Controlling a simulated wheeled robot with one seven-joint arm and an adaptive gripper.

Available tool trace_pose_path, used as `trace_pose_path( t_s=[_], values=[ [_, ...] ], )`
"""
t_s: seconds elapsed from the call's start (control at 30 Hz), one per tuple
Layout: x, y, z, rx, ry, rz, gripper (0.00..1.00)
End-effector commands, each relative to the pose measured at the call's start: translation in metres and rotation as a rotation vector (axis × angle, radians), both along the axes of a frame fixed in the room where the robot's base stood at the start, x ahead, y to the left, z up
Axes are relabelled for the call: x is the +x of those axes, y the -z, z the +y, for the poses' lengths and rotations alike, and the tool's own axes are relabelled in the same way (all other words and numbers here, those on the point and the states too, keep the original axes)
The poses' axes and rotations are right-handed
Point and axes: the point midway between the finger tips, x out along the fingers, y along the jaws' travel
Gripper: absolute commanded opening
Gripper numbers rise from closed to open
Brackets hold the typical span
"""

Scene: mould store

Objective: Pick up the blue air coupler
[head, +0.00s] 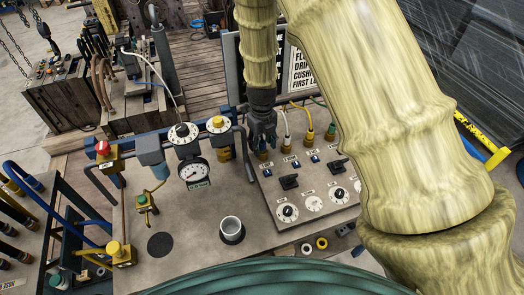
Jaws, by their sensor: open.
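My gripper (263,143) is dark, open, and points down over the back left corner of the grey control panel (265,188). A small blue piece, which looks like the blue air coupler (261,155), shows just under and between the fingertips at the left end of a row of couplers. Most of it is hidden by my gripper, so I cannot tell whether the fingers touch it. To its right stand yellow-based couplers (286,145) with white, yellow and green hoses.
Gauges and yellow-capped valves (218,124) stand close left of my gripper. A sign board (301,75) is behind. Switches and dials (288,212) cover the panel. Bare bench top lies around the cup.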

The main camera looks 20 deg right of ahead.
Motion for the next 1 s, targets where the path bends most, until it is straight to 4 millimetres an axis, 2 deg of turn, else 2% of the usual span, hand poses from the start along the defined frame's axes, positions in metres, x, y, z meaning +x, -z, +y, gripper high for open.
trace_pose_path(
  t_s=[0.03, 0.1, 0.37, 0.63, 1.0],
  values=[
    [0.0001, 0.0075, -0.0001, 0.0, 0.0, -0.001, 0.48],
    [0.0001, 0.0099, -0.0002, 0.0, 0.0, -0.001, 0.48],
    [0.0001, 0.0093, -0.0002, 0.0, 0.0, -0.001, 0.48],
    [0.0001, 0.0093, -0.0003, 0.0, 0.0, -0.001, 0.0],
    [0.0, 0.0093, -0.0003, 0.0, 0.0, -0.001, 0.0]
  ],
)
